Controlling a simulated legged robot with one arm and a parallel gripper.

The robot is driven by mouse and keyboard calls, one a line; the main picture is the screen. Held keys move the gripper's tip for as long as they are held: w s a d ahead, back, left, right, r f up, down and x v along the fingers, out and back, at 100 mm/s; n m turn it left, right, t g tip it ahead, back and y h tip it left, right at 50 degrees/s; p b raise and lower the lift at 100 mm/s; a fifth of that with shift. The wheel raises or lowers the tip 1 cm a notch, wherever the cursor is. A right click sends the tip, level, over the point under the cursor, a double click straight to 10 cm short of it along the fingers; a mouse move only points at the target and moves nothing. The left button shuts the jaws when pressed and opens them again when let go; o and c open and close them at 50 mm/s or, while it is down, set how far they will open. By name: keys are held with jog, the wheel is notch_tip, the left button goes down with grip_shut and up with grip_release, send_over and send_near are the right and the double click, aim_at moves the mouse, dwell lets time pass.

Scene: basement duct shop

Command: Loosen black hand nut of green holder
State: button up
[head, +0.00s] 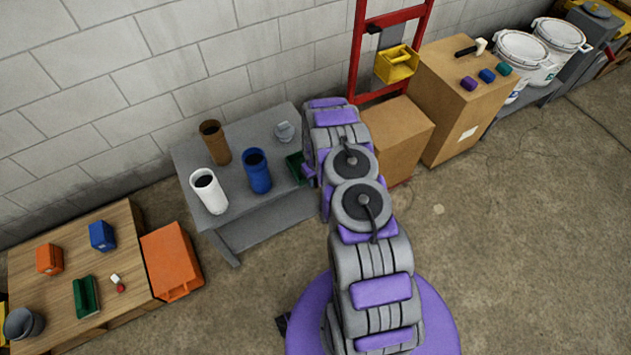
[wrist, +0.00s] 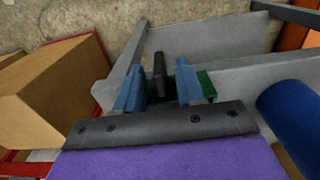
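The green holder (head: 295,166) is on the grey table, partly hidden by my arm in the head view. In the wrist view a part of the green holder (wrist: 207,88) shows just right of my right finger. My gripper (wrist: 160,72) has its two blue fingers apart. A dark upright piece, which looks like the black hand nut (wrist: 158,66), stands between the fingers, with a gap on each side. I cannot tell how deep it sits between them. My gripper is mostly hidden behind my arm in the head view.
The grey table (head: 246,137) also carries a blue cup (head: 257,172), a white cup (head: 209,192), a brown cup (head: 215,143) and a grey object (head: 284,132). The blue cup is close right in the wrist view (wrist: 292,115). Cardboard boxes (head: 400,140) stand right of the table.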

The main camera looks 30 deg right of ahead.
jog(key=shift+f, duration=0.45)
grip_shut()
